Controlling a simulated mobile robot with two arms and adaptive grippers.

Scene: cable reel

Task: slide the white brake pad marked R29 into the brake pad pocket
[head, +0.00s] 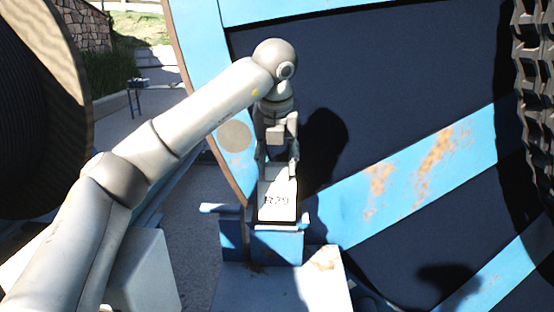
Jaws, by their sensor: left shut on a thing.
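The white brake pad marked R29 (278,201) shows in the middle of the head view, with its lettering facing me. My left gripper (278,165) is shut on its upper part from above. The blue brake pad pocket (276,246) is directly under the pad. The pad's dark lower edge is at the pocket's top; I cannot tell how far, if at all, it is inside. My right gripper is not in view.
The large blue reel (400,178) with rusty patches stands close behind and right of the pad. A pale block (285,290) is below the pocket. Another dark reel (45,110) is at the left. Open pavement lies between the reels.

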